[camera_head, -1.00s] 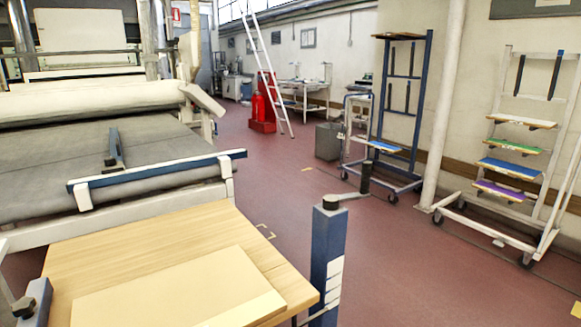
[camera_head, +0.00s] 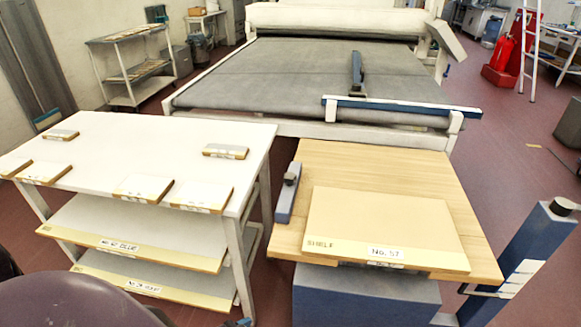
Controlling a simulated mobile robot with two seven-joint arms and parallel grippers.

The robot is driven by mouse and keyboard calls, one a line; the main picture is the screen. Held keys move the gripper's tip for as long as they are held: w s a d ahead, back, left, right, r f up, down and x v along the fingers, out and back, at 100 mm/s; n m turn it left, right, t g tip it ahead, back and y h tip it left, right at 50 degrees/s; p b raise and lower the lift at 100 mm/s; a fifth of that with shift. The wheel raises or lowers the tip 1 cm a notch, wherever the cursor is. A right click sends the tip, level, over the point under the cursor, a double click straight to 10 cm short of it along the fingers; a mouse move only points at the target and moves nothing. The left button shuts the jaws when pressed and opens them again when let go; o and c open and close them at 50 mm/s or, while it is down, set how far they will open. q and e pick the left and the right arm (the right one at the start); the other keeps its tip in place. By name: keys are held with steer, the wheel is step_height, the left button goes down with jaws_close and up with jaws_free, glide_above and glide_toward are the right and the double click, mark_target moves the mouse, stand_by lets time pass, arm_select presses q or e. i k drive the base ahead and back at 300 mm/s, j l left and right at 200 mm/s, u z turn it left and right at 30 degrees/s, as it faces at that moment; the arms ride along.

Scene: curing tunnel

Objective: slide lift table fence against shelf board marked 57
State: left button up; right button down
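The shelf board marked No. 57 (camera_head: 385,225) lies flat on the wooden top of the lift table (camera_head: 455,215). It is pale tan with a yellowish front edge reading SHELF. A blue-grey bar with a black knob (camera_head: 288,192), which looks like the fence, sits at the table top's left edge. A strip of bare wood shows between this bar and the board's left side, so they are apart. Neither of my grippers is in view.
A white table (camera_head: 110,135) with small labelled boards stands left of the lift table, with larger boards on shelves below. A blue post (camera_head: 520,255) stands at the right. The grey conveyor (camera_head: 300,75) with a blue-and-white bar (camera_head: 400,106) lies behind. A dark purple rounded shape fills the bottom left corner.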

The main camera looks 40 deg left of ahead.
mark_target(284, 209)
steer(key=u, duration=1.1)
